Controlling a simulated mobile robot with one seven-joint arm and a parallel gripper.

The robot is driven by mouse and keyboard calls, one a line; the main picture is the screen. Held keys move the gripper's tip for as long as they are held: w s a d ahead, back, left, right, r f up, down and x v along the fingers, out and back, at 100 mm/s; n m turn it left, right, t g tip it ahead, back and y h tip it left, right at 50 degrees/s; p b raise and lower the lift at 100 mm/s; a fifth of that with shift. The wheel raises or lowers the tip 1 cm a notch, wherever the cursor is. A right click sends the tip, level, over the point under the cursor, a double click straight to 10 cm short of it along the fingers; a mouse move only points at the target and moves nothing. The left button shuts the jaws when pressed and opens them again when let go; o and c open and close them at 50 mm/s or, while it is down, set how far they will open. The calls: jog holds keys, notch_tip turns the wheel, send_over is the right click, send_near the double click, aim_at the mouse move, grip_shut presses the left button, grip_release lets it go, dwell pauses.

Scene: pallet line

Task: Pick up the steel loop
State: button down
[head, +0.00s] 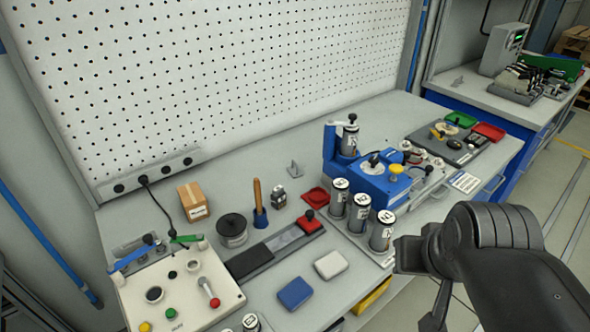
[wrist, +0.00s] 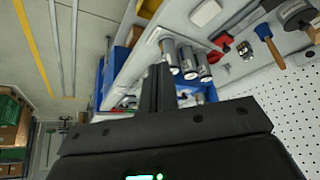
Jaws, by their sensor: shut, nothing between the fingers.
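I cannot make out a steel loop for certain. A small grey metal piece (head: 294,168) stands on the bench near the pegboard, too small to tell whether it is a loop. My gripper (head: 405,254) is at the right of the head view, beside the bench's front edge and close to the steel cylinders. In the wrist view my gripper (wrist: 159,72) shows its dark fingers together, with nothing between them. The small grey piece is well apart from it, farther back and to the left.
Several labelled cylinders (head: 360,214) stand in a rack close to my gripper. Behind them is a blue fixture (head: 381,182). A control panel (head: 178,290), a box (head: 193,201) and a wooden-handled tool (head: 259,200) occupy the left. Clear bench lies around the small grey piece.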

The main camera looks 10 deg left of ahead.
jog(key=c, duration=1.5)
grip_release()
